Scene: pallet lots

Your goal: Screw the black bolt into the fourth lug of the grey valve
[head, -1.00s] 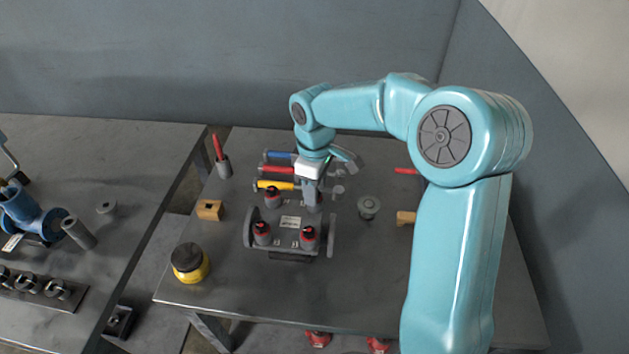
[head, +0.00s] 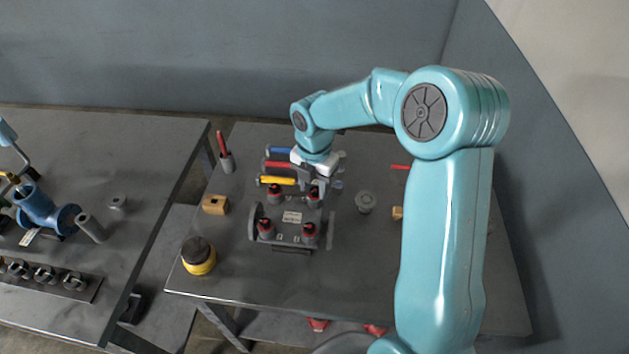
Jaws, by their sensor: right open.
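The grey valve (head: 291,218) lies on the right-hand table, with a flange at each end and a small pale label on top. Several dark bolts with red marks stand upright on its lugs, including a near-left bolt (head: 266,230), a near-right bolt (head: 310,235) and a far-left bolt (head: 275,194). My right gripper (head: 314,187) is open directly above or around the far-right bolt (head: 314,197). The fingers partly hide that bolt, so I cannot tell whether they touch it or how deep it sits. My left gripper is not in view.
Blue, red and yellow-handled tools (head: 279,181) lie behind the valve. A yellow jar (head: 199,257), a wooden block (head: 215,204), a cup with a red tool (head: 226,161) and a round grey part (head: 365,202) stand around it. A blue valve (head: 40,209) is on the left table.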

